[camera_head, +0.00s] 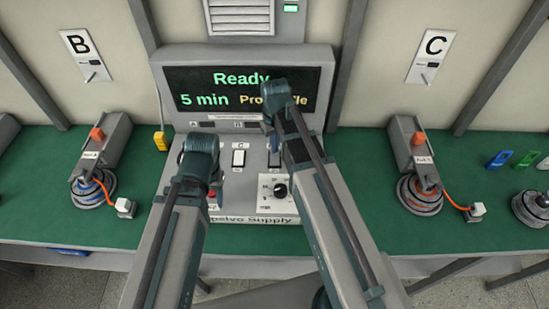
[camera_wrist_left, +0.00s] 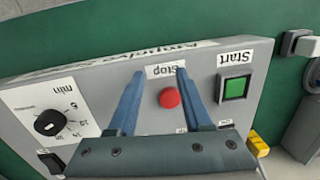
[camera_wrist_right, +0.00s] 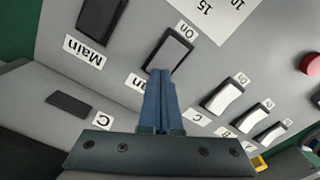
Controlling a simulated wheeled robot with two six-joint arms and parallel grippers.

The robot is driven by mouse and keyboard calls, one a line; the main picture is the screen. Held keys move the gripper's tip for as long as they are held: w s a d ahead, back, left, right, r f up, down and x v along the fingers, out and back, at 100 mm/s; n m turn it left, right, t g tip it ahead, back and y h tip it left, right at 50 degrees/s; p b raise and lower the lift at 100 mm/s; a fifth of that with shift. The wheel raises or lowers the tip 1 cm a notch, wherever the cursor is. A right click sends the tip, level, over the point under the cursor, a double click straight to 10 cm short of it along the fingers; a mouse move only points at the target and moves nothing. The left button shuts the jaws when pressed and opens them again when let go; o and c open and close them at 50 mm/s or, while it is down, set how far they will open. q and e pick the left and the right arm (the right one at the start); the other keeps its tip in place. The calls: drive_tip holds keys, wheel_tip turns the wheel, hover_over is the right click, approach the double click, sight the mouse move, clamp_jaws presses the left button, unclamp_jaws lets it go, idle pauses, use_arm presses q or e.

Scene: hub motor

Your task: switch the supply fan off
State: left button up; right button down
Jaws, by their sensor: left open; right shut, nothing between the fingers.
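In the head view my right gripper (camera_head: 269,128) hides that part of the panel. My left gripper (camera_wrist_left: 152,75) is open, its fingers either side of the red Stop button (camera_wrist_left: 170,98) in the left wrist view.
The dark Main switch (camera_wrist_right: 102,18) sits beside the fan switch. Several white rockers (camera_wrist_right: 222,97) lie on the other side. The green Start button (camera_wrist_left: 234,88) and timer knob (camera_head: 280,190) are also near. The display (camera_head: 240,90) reads "Ready" and "5 min".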

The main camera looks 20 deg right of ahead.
use_arm(q)
drive_tip(key=shift+f+b, duration=0.55)
drive_tip(key=shift+f, duration=0.05)
use_arm(e)
drive_tip(key=shift+f, duration=0.6)
use_arm(q)
drive_tip(key=shift+r, duration=0.15)
use_arm(e)
drive_tip(key=shift+r, duration=0.1)
wheel_tip(320, 180, up, 7)
drive_tip(key=p, duration=0.7)
use_arm(q)
wheel_tip(320, 180, up, 7)
use_arm(e)
drive_tip(key=s+a+n+h, duration=0.1)
drive_tip(key=s+a, duration=0.9)
drive_tip(key=s, duration=0.4)
drive_tip(key=shift+s+a, duration=0.15)
drive_tip(key=shift+a, duration=0.1)
